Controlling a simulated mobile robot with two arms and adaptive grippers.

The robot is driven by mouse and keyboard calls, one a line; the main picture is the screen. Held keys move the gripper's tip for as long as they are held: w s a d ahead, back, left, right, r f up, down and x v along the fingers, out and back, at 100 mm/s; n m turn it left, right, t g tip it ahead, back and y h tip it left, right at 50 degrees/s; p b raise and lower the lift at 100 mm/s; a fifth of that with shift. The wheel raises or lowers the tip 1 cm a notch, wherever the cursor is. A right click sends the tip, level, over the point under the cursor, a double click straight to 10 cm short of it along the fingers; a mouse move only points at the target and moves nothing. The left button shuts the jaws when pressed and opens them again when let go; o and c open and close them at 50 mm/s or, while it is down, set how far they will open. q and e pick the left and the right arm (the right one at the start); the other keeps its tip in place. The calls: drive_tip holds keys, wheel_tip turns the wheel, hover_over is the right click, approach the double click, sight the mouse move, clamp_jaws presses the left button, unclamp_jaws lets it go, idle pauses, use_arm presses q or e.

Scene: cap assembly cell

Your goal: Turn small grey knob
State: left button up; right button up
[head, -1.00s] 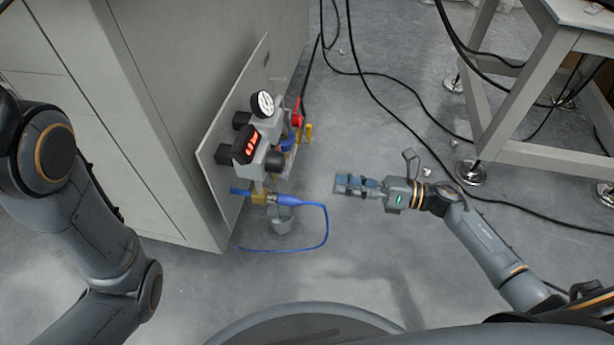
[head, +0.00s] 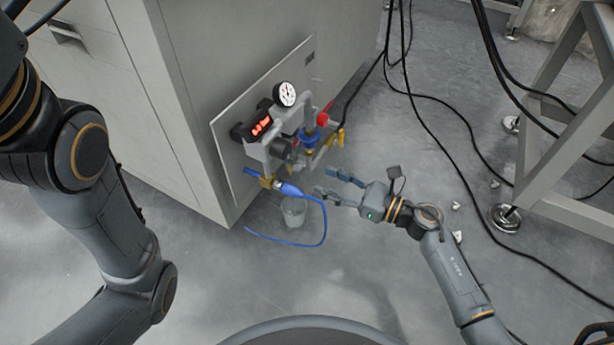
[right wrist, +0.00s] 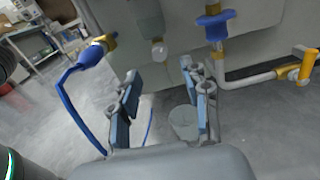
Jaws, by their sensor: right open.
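A small pale grey knob (right wrist: 158,50) sits under a grey cylindrical bowl (right wrist: 148,20) on the wall unit, in the right wrist view; I take it to be the small grey knob. In the head view I cannot pick it out clearly among the fittings. My right gripper (head: 336,184) is open and empty, fingers pointing left toward the unit's lower part. In the right wrist view its fingertips (right wrist: 163,76) are spread, with the knob appearing between and beyond them; they look apart from it. My left gripper is out of view; only its arm shows.
The unit carries a gauge (head: 285,94), red display (head: 261,126), red knob (head: 324,118), blue valve handle (right wrist: 213,26) and yellow valve (right wrist: 305,66). A blue hose (head: 325,228) loops near a clear cup (head: 292,212). Black cables and a table leg lie right.

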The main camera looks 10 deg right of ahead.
sight(302, 171)
drive_tip(key=b+x, duration=0.1)
drive_tip(key=x, duration=0.3)
drive_tip(key=shift+w+a+f, duration=0.15)
drive_tip(key=shift+w+a, duration=0.05)
drive_tip(key=shift+a, duration=0.1)
drive_tip(key=shift+b+x, duration=0.4)
drive_tip(key=shift+x, duration=0.35)
drive_tip(key=shift+c, duration=0.2)
